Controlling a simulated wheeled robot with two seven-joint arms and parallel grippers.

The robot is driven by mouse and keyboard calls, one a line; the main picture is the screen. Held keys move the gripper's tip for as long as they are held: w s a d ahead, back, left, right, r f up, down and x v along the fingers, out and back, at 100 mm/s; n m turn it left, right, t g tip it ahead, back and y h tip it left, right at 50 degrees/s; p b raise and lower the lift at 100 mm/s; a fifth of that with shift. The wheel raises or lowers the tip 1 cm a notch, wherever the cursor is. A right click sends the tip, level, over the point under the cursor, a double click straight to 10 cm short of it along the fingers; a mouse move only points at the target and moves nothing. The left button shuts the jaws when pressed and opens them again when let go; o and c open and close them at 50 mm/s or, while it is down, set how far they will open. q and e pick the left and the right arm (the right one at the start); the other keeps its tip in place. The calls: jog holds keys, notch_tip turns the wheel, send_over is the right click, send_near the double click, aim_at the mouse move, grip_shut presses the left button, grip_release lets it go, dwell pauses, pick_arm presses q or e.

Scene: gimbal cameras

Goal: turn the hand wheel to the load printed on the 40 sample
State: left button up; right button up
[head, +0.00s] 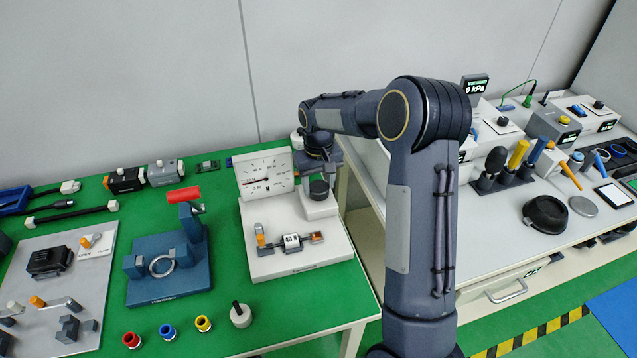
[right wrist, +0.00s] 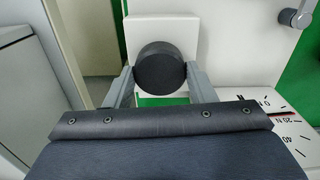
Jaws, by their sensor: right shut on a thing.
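The black hand wheel (head: 318,189) sits on the white tester's block beside its dial. In the right wrist view the round wheel (right wrist: 161,68) is between the two fingers of my right gripper (right wrist: 160,75), one touching each side. In the head view my right gripper (head: 319,166) is above the wheel, partly hidden by its wrist. The white dial (head: 266,172) is marked in N; its reading is too small to tell. A corner of the dial (right wrist: 290,120) with 0, 20 N and 40 shows in the right wrist view. The sample (head: 292,241), printed 40, lies across the tester's base (head: 285,262).
A blue press with a red handle (head: 183,195) stands left of the tester. Red, blue and yellow rings (head: 168,331) and a small knobbed weight (head: 241,314) are in front. A second bench (head: 485,220) stands to the right, behind my right arm.

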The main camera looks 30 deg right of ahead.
aim_at(319, 186)
jog(key=m, duration=0.5)
jog(key=shift+r+m, duration=0.1)
jog(key=shift+m, duration=0.2)
jog(key=m+p, duration=0.1)
jog(key=m, duration=0.3)
jog(key=shift+m, duration=0.7)
jog(key=o, duration=1)
notch_tip(319, 186, up, 8)
jog(key=shift+f, duration=0.15)
